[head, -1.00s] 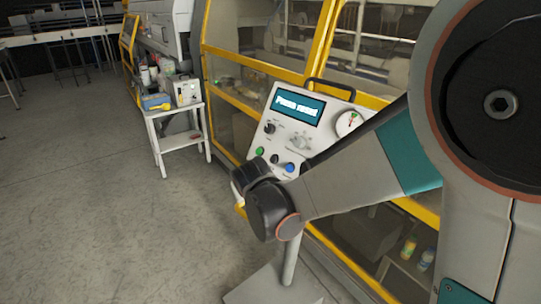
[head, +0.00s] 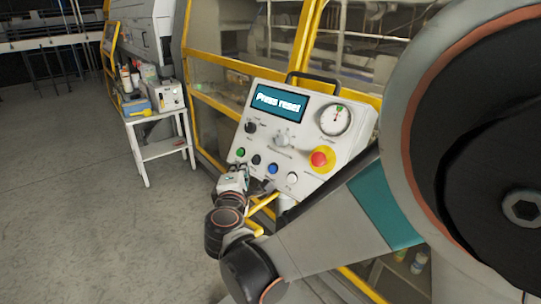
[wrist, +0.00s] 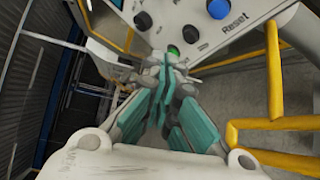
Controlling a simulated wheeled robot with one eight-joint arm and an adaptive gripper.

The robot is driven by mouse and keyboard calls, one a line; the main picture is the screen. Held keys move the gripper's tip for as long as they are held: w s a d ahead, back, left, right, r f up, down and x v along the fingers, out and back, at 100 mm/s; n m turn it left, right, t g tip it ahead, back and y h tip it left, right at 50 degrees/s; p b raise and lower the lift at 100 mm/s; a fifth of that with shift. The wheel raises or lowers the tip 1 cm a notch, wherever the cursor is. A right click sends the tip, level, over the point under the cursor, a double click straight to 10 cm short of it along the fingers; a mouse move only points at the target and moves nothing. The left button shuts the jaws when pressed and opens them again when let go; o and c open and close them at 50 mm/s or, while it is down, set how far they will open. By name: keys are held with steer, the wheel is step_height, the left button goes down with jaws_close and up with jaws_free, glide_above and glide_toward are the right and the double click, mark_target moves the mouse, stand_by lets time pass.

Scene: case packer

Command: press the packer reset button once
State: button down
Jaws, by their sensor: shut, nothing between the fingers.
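The packer control panel (head: 312,110) is a white tilted box whose screen (head: 279,103) reads "Press reset". Along its lower edge are a green button (head: 240,152), a black button (head: 257,159), a blue button (head: 273,168) and a white button (head: 292,178). In the wrist view the word "Reset" is printed beside the blue button (wrist: 218,9). My gripper (head: 241,172) is shut and empty, just below the panel's lower left edge. In the wrist view its teal fingers (wrist: 164,64) point toward the green button (wrist: 173,50); whether they touch the panel I cannot tell.
A red mushroom button on a yellow base (head: 321,159) and a round gauge (head: 335,119) are on the panel's right. Yellow-framed guards (head: 222,98) stand behind. A small white table (head: 158,150) with items stands left. Open floor (head: 70,200) lies at left.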

mark_target(272, 169)
steer(key=shift+d, duration=0.1)
steer(key=shift+w+d+f+b, duration=0.85)
steer(key=shift+w+d+f, duration=0.3)
steer(key=shift+w+d, duration=0.2)
steer(key=shift+w+d+f+b, duration=0.8)
steer(key=shift+w+d+f, duration=0.3)
steer(key=shift+w+d, duration=0.2)
steer(key=shift+w+d, duration=0.1)
steer(key=shift+w+d+f+b, duration=0.15)
steer(key=shift+d+f+b, duration=0.05)
steer(key=shift+b, duration=0.1)
steer(key=shift+w+d+f, duration=0.15)
steer(key=shift+w+d, duration=0.1)
stand_by(0.6)
steer(key=shift+s+a, duration=0.1)
stand_by(0.3)
steer(key=shift+s+a+r, duration=0.4)
